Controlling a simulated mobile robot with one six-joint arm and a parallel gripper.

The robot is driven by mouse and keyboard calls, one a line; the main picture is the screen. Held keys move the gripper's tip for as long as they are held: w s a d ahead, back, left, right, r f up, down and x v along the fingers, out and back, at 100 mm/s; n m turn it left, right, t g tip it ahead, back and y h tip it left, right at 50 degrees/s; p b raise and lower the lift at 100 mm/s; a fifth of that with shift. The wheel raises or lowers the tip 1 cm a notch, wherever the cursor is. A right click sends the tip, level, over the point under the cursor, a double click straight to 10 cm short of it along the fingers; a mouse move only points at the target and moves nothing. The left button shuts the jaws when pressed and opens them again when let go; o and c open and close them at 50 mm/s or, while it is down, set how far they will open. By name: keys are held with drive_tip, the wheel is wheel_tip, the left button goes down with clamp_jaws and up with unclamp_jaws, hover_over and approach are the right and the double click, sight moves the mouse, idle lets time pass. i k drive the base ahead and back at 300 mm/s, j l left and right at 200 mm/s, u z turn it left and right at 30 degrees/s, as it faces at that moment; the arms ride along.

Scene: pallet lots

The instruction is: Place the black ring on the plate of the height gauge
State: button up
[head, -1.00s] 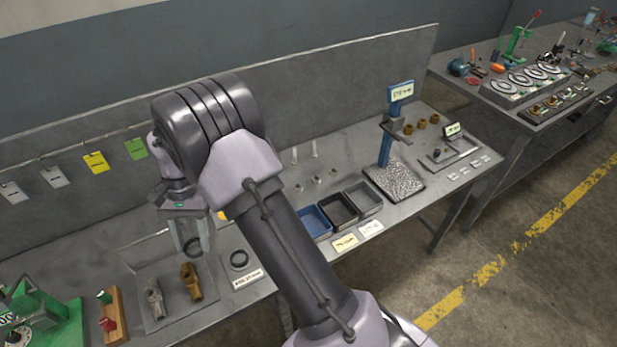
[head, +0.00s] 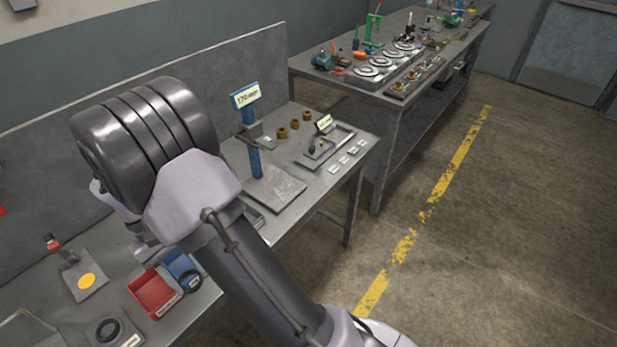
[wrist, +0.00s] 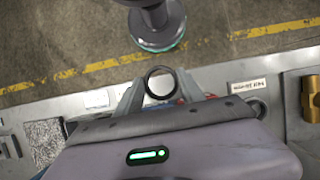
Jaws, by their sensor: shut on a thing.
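The height gauge (head: 254,160) stands on the near bench in the head view, with a blue post, a sign at the top and a grey arm partway up. Its flat grey plate (head: 275,188) looks bare. In the wrist view, a speckled grey plate (wrist: 43,131) shows at the left. My gripper (wrist: 160,86) is shut on a black ring (wrist: 160,69), held between the fingertips above the bench. In the head view, my arm hides the gripper and the held ring. Another dark ring (head: 107,331) lies on a grey pad at the lower left.
A red bin (head: 154,292) and a blue bin (head: 184,272) stand near the front edge. Brass rings (head: 295,124) and a grey tray (head: 325,148) lie behind and right of the gauge. A second bench (head: 400,85) stands beyond; open floor lies right.

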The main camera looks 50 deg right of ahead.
sight(272, 185)
drive_tip(key=l+z, duration=0.2)
drive_tip(key=l, duration=0.25)
drive_tip(key=i+l+z, duration=0.2)
drive_tip(key=l, duration=0.2)
drive_tip(key=l+z, duration=0.2)
drive_tip(key=l, duration=0.25)
drive_tip(key=i, duration=0.05)
